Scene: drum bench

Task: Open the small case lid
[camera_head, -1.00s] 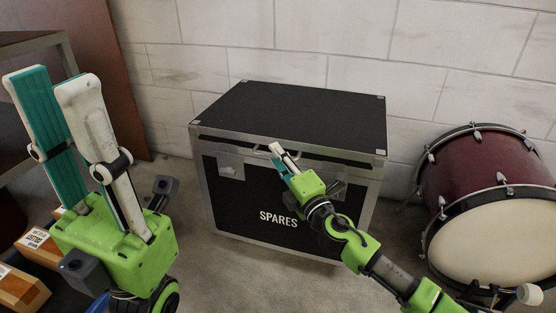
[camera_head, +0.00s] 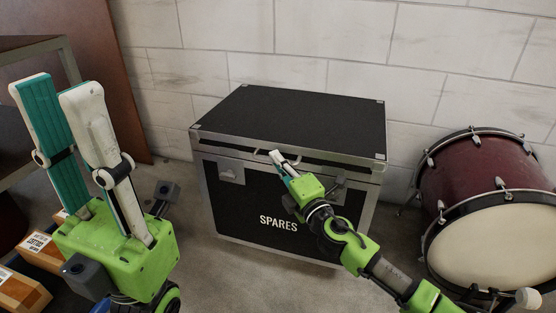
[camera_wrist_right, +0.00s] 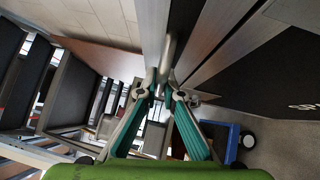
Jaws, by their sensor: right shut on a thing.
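The small black case (camera_head: 235,205) with metal edges and "SPARES" on its front stands on the floor against the wall. Its black lid (camera_head: 300,118) lies flat or nearly so; I cannot tell whether the dark strip under its front edge is a gap. My right gripper (camera_head: 277,158) is at the lid's front edge, shut on the lid handle (camera_head: 262,152). In the right wrist view the fingertips (camera_wrist_right: 165,82) meet around the metal handle bar (camera_wrist_right: 168,52). My left gripper (camera_head: 52,92) is raised at the left, open and empty, apart from the case.
A maroon bass drum (camera_head: 470,178) stands on the floor to the right of the case. Cardboard boxes (camera_head: 22,290) lie at the lower left, near a shelf (camera_head: 50,45). The white block wall (camera_head: 300,35) is close behind the case.

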